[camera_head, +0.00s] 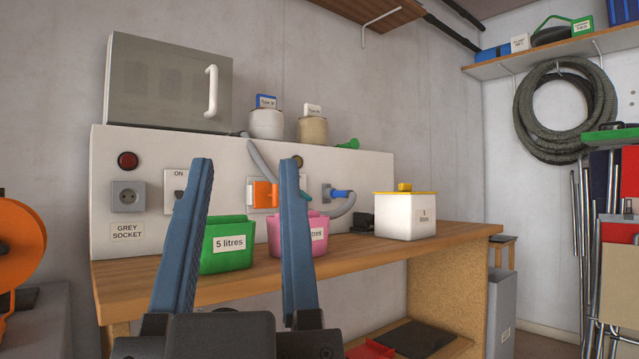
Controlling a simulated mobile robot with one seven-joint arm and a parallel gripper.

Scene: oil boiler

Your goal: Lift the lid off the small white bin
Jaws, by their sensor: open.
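The small white bin (404,217) stands upright on the wooden bench, right of its middle. A label on its front reads litres, with a small figure above it. Its thin yellow lid (425,192) lies on top, with a small yellow handle (404,187) raised in the middle. My gripper (243,168) is in the foreground, left of the bin and apart from it. Its two blue fingers stand upright, spread wide, with nothing held between them. The bin's back and far side are hidden.
A green bin (228,246) and a pink bin (287,233) stand on the wooden bench (355,249), partly behind my fingers. A white socket panel (138,224) with a grey hose (262,165) rises behind. Air above the yellow lid is clear. Shelves hang overhead.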

